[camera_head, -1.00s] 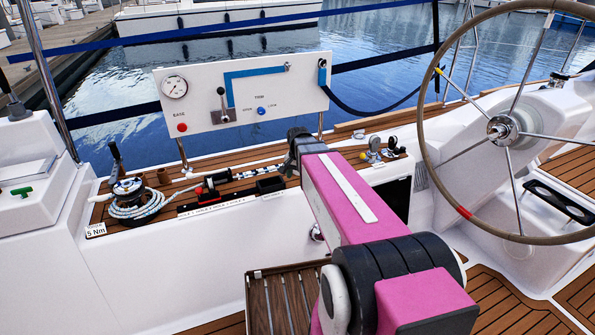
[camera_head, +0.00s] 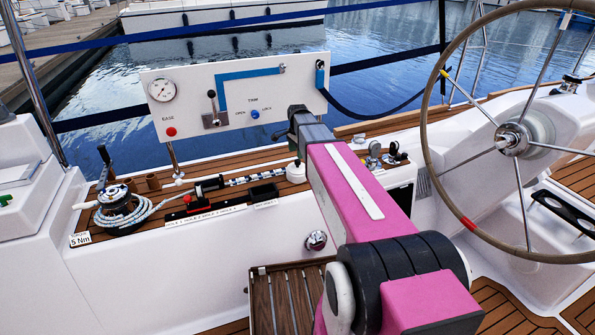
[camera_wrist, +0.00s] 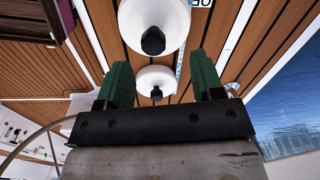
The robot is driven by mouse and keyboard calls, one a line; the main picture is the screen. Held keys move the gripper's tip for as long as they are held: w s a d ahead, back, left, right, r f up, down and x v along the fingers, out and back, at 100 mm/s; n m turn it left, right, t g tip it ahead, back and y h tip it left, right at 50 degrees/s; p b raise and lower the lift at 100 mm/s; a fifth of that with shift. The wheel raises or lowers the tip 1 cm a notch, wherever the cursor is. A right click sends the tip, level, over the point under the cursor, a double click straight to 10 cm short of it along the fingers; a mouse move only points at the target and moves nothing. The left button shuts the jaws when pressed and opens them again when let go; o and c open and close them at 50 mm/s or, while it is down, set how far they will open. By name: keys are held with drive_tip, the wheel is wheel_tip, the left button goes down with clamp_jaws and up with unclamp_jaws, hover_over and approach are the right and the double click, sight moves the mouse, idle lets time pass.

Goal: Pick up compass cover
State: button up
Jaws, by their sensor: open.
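Two white round domes with dark knobs show in the wrist view, one at the top (camera_wrist: 153,28) and one lower (camera_wrist: 158,80). They look like covers; I cannot tell which is the compass cover. My gripper (camera_wrist: 160,82) has two green fingers spread apart. The lower dome appears in the gap between them, with no visible contact. In the head view, a white rounded thing (camera_head: 296,173) stands on the teak ledge just left of my arm, partly hidden by it. The fingers are hidden in the head view.
A winch with rope (camera_head: 118,207) and a black open box (camera_head: 265,191) stand left along the ledge. A white gauge panel (camera_head: 240,97) rises behind. Small metal fittings (camera_head: 375,155) sit right of my arm. The steering wheel (camera_head: 430,160) stands at the right.

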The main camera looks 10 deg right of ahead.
sight(297, 160)
drive_tip(key=shift+s+f, duration=0.15)
drive_tip(key=shift+f, duration=1.3)
drive_tip(key=shift+s+f, duration=0.15)
drive_tip(key=shift+f, duration=1.3)
drive_tip(key=c, duration=1)
